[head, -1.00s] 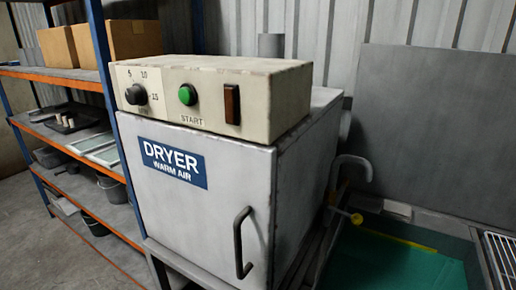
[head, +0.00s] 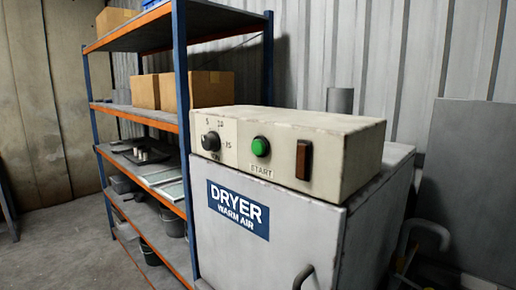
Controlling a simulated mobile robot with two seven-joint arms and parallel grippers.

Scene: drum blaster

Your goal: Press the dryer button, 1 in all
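The dryer (head: 305,230) is a grey box with a blue label reading DRYER WARM AIR. A cream control panel (head: 345,165) sits on its top. The green round START button (head: 260,147) is on the panel's front face, between a black dial (head: 211,141) on the left and a dark red-brown rectangular switch (head: 303,159) on the right. The dryer's door handle (head: 303,278) is partly cut off at the bottom edge. Neither of my grippers is in view.
A blue and orange shelf rack (head: 181,110) stands left of the dryer, with cardboard boxes (head: 197,90), trays and buckets on it. Open concrete floor (head: 60,250) lies at the left. A grey panel (head: 470,190) and a curved pipe (head: 428,229) are to the right.

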